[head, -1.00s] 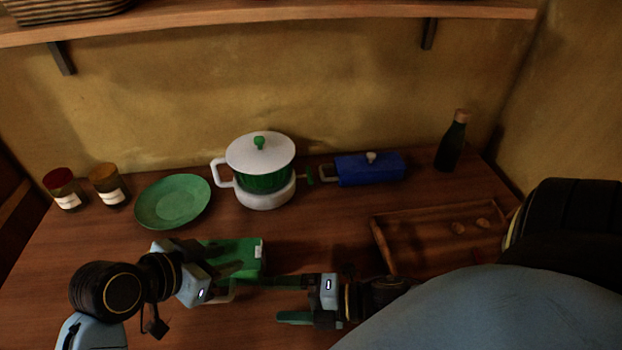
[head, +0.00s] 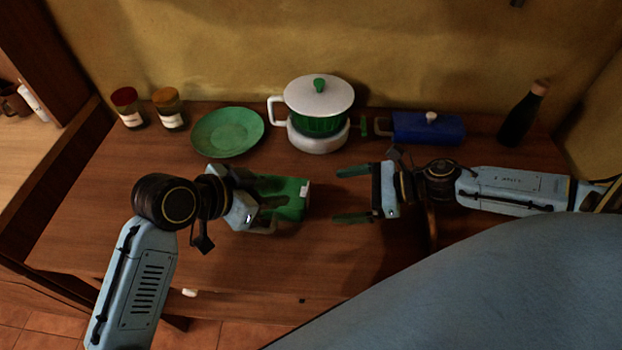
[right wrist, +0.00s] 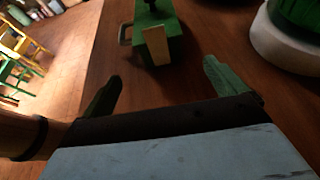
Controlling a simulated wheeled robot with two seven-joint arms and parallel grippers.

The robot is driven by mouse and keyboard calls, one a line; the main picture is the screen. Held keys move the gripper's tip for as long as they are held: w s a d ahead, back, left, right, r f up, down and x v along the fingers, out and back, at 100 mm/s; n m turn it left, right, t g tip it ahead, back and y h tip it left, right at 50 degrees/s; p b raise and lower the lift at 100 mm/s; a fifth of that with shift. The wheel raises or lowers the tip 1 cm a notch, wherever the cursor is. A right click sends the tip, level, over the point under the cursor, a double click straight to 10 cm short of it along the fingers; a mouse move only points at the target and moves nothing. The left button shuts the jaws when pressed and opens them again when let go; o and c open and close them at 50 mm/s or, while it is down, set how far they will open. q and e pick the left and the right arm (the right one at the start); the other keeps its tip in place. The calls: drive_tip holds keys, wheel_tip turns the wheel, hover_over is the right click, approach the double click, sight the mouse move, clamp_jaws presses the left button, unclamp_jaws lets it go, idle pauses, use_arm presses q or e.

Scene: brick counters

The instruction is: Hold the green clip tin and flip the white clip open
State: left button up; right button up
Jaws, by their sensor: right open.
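The green clip tin (head: 290,205) lies on the wooden counter, with the white clip (head: 304,190) on its right end. In the right wrist view the tin (right wrist: 174,22) is ahead, and the clip (right wrist: 156,46), pale tan in this light, hangs down its near end, looking closed. My left gripper (head: 272,203) reaches over the tin from the left, its fingers closed on it; the exact contact is partly hidden. My right gripper (head: 345,194) is open and empty, its fingers facing the clip end from the right with a small gap.
Behind stand a green plate (head: 228,131), a white-lidded green pot (head: 318,105) on a white base, a blue box (head: 428,127), two jars (head: 170,110) and a dark bottle (head: 522,115). The counter in front of the tin is clear.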

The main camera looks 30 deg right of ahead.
sight(298, 200)
drive_tip(key=x, duration=1.1)
drive_tip(key=shift+w+a, duration=0.2)
drive_tip(key=shift+a, duration=0.05)
